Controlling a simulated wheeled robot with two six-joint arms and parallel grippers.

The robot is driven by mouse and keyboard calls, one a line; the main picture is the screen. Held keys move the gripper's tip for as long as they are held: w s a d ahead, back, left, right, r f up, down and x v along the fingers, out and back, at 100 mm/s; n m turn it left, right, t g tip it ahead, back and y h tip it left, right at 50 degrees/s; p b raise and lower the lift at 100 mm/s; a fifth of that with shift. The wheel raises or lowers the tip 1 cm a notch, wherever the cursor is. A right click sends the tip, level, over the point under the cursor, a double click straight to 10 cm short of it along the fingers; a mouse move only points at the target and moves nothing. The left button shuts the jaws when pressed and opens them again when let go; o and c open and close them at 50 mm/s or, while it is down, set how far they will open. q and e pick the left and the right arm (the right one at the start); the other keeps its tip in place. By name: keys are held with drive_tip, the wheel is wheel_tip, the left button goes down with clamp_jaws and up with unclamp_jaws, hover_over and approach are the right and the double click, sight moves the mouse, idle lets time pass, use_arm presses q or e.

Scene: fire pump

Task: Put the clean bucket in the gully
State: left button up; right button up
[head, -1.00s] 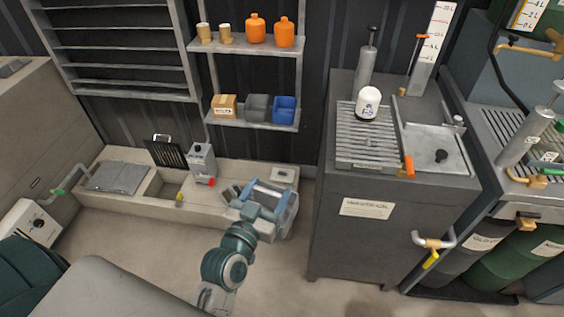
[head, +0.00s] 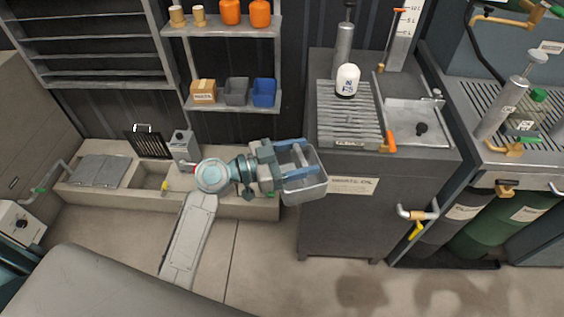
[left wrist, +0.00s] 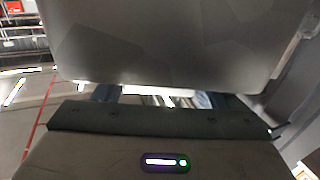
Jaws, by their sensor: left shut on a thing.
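The grey see-through bucket (head: 307,189) is in my left gripper (head: 292,160), in front of the left edge of the grey cabinet. The gripper's blue fingers are shut on it. In the left wrist view a large grey surface (left wrist: 160,45), likely the bucket, fills the top, and its inside is hidden there. The gully (head: 152,181) is the open recess in the low concrete ledge, to the left of my gripper. A grey plate (head: 98,171) covers the ledge left of it. My right gripper is not in view.
A black grate (head: 150,144) leans on the wall behind the gully, beside a grey box (head: 183,147). A shelf with several cups, orange bottles and bins stands above the ledge. The grey cabinet (head: 385,205) stands at right. The floor in front is mostly clear.

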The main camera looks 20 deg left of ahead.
use_arm(q)
drive_tip(key=w+d+r+m+g+h, duration=0.2)
drive_tip(key=d+m+g, duration=0.3)
drive_tip(key=g, duration=0.3)
drive_tip(key=shift+w+d+m+g+h, duration=0.15)
drive_tip(key=shift+w+m+g+h, duration=0.25)
drive_tip(key=shift+w+m+h, duration=0.1)
drive_tip(key=shift+r, duration=0.1)
